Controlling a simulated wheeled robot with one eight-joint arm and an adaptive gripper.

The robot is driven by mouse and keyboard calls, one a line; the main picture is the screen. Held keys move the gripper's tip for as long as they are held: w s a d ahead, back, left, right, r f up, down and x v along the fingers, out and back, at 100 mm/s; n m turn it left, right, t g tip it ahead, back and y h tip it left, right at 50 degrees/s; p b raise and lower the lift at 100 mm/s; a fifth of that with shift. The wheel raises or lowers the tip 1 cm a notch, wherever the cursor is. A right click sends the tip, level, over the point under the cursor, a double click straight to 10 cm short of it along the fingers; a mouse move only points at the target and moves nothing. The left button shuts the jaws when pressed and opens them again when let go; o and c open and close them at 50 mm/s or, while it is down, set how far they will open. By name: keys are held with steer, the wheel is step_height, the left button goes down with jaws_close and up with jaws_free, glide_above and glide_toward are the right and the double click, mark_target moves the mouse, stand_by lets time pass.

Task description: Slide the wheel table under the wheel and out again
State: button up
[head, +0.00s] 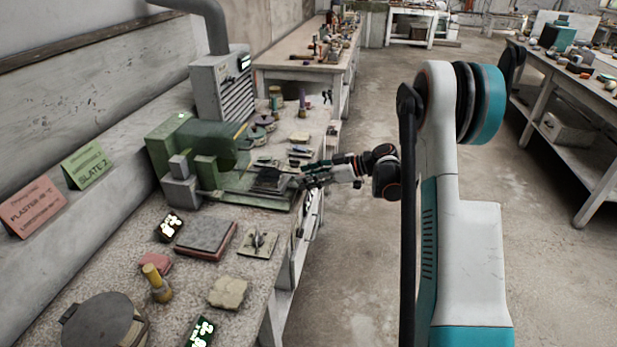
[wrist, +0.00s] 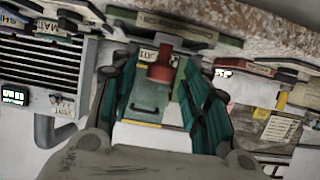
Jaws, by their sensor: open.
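A green grinding machine (head: 192,143) stands on the stone-topped bench. I cannot clearly make out its wheel. A low table with a dark block (head: 268,180) lies on the machine's green bed, right of the upright housing; it appears to be the wheel table. My gripper (head: 303,178) reaches in from the right at the table's right end. In the wrist view my teal fingers (wrist: 160,58) are apart, with a red knob (wrist: 160,72) on a greenish block showing between them. I cannot tell if either finger touches the knob.
A grey louvred unit (head: 222,88) with a duct stands behind the machine. A reddish-grey slab (head: 205,238), a plate with a small upright piece (head: 258,241) and a yellow-handled tool (head: 157,284) lie nearer. Sign cards (head: 88,165) stand at left. The floor right of the bench is clear.

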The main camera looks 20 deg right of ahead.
steer(key=v, duration=1.2)
steer(key=shift+f, duration=0.15)
steer(key=shift+a, duration=0.1)
steer(key=s+a+r+m+g+h, duration=0.2)
steer(key=s+a+r+m+h, duration=0.15)
steer(key=a, duration=0.45)
steer(key=s+a+r+m+g+h, duration=0.15)
steer(key=s+a, duration=0.25)
steer(key=a, duration=0.4)
steer(key=s+a+r+m+t+h, duration=0.1)
steer(key=s+a+r+m+h, duration=0.1)
steer(key=s, duration=0.9)
steer(key=s+a+r+m+t+h, duration=0.2)
steer(key=s+a+m+h, duration=0.1)
steer(key=s, duration=0.8)
steer(key=shift+a+r+m+h, duration=0.4)
steer(key=shift+a, duration=0.15)
steer(key=shift+s, duration=0.1)
